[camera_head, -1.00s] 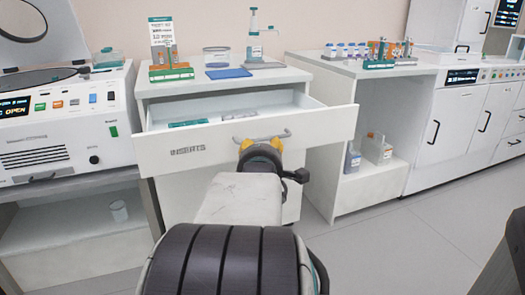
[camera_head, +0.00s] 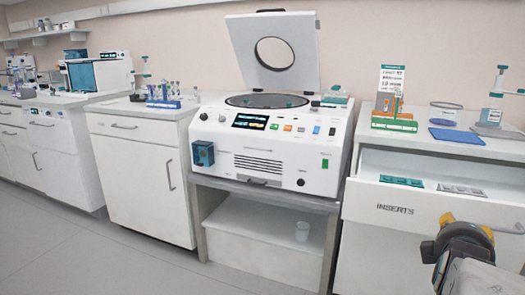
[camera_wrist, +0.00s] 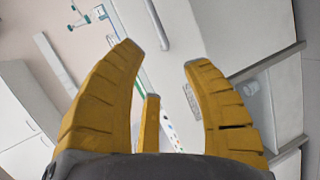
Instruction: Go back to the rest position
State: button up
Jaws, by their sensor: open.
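My gripper (camera_head: 467,228) is at the lower right of the head view, in front of the open drawer labelled INSERTS (camera_head: 395,210). In the wrist view, my gripper's yellow fingers (camera_wrist: 160,56) are spread apart with nothing held between them. A grey bar that looks like a handle (camera_wrist: 157,25) lies beyond the fingertips. The drawer holds a green insert (camera_head: 401,181) and a grey insert (camera_head: 462,190). My arm partly hides the drawer front at the right.
A centrifuge (camera_head: 262,150) with its lid (camera_head: 274,54) raised stands on a bench in the middle. White cabinets (camera_head: 143,180) line the left. The floor (camera_head: 120,260) at lower left is clear.

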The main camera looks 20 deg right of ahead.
jog(key=w+a+r+m+y+p, duration=0.15)
jog(key=a+r+y+p, duration=0.3)
jog(key=a+p, duration=0.45)
jog(key=w+a+r+m+y+p, duration=0.1)
jog(key=w+a+r+y+p, duration=0.2)
jog(key=a+r+p, duration=0.55)
jog(key=s+a+r+m+g+y+p, duration=0.1)
jog(key=s+a+r+g+y+p, duration=0.1)
jog(key=s+a+p, duration=0.3)
jog(key=s+a+r+m+g+y+p, duration=0.2)
jog(key=s+a+p, duration=0.3)
jog(key=a+p, duration=0.4)
jog(key=a+r, duration=0.1)
jog(key=a, duration=0.2)
jog(key=shift+s+a+r+g+y, duration=0.2)
jog(key=shift+a+r+g+y, duration=0.1)
jog(key=shift+r+g+y, duration=0.1)
